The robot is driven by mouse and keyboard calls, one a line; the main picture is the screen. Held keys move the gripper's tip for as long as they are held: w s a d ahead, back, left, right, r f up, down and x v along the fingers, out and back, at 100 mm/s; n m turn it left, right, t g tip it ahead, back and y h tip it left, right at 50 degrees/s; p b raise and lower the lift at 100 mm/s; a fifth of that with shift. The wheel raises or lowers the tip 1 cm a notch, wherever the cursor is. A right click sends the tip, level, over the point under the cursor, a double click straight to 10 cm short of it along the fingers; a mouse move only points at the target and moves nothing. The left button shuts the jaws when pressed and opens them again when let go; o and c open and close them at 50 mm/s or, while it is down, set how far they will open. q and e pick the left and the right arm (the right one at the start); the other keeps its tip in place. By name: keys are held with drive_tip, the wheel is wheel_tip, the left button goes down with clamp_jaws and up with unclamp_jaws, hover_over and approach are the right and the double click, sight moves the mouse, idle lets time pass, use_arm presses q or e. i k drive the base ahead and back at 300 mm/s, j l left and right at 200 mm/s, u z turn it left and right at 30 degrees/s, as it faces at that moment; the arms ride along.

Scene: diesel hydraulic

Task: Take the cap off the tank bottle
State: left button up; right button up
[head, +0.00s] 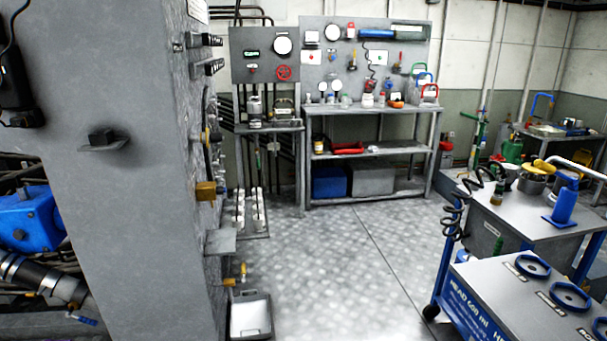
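I cannot tell for certain which thing is the tank bottle. A small dark bottle-like item (497,192) stands upright on the metal-topped table at the right. Several small bottles and jars (345,100) stand on the workbench at the back, too small to make out their caps. A white container with a red top (368,99) is among them. Neither of my grippers shows in the head view.
A large grey column (110,190) blocks the left side. The workbench (370,109) stands at the back. A blue-framed cart (500,300) is at the front right. The middle floor is clear.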

sight(381, 100)
drive_tip(key=i+z, duration=0.25)
drive_tip(key=i, duration=0.4)
drive_tip(key=i+j+z, duration=0.2)
drive_tip(key=i, duration=0.4)
drive_tip(key=i+z, duration=0.3)
drive_tip(key=i, duration=1.05)
drive_tip(key=i+u, duration=0.1)
drive_tip(key=i, duration=1.2)
drive_tip(key=i+j+z, duration=0.1)
drive_tip(key=i+j, duration=0.15)
drive_tip(key=i, duration=0.25)
drive_tip(key=i+j+z, duration=0.15)
drive_tip(key=i+j, duration=0.15)
drive_tip(key=i, duration=0.2)
